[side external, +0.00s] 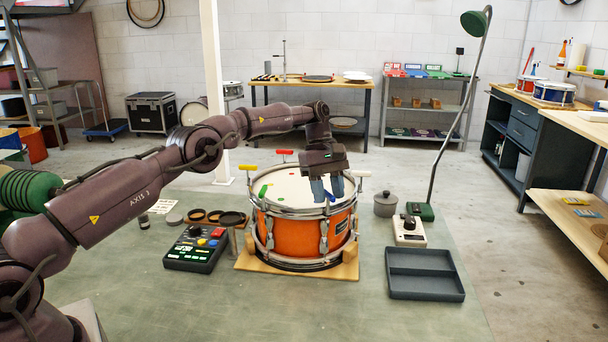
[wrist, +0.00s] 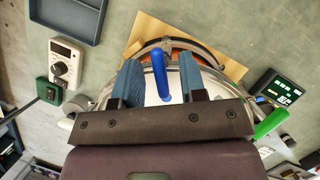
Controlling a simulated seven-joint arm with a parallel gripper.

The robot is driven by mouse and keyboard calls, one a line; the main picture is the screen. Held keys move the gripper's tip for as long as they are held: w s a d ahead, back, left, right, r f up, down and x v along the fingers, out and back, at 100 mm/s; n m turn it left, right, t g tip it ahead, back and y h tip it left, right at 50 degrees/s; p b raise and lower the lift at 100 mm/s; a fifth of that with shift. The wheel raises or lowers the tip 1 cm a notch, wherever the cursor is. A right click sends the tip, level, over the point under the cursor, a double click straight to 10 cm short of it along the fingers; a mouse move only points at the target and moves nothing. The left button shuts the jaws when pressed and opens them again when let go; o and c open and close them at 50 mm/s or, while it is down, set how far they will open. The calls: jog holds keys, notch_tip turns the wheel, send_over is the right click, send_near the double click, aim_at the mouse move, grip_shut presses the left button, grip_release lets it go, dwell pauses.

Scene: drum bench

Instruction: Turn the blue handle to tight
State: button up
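The orange drum (side external: 283,234) stands on a wooden base with colored handles around its rim. The blue handle (wrist: 160,76) lies between the two spread blue-grey fingers of my gripper (wrist: 158,64), with a gap visible on each side. In the side external view my gripper (side external: 328,192) points down over the drum's right front rim. The blue handle is mostly hidden there, with only a bit of blue (side external: 331,197) showing by the fingers. No grip on it shows.
Other handles around the rim are green (side external: 262,191), yellow (side external: 248,168), red (side external: 284,152) and white (side external: 361,173). A black control box (side external: 196,248) stands left of the drum. A meter (side external: 408,231) and a grey tray (side external: 425,274) are to the right.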

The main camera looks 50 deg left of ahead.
notch_tip(320, 180, up, 2)
jog(key=shift+r, duration=0.1)
jog(key=s+d+r, duration=0.2)
jog(key=s+r, duration=0.8)
jog(key=s, duration=0.4)
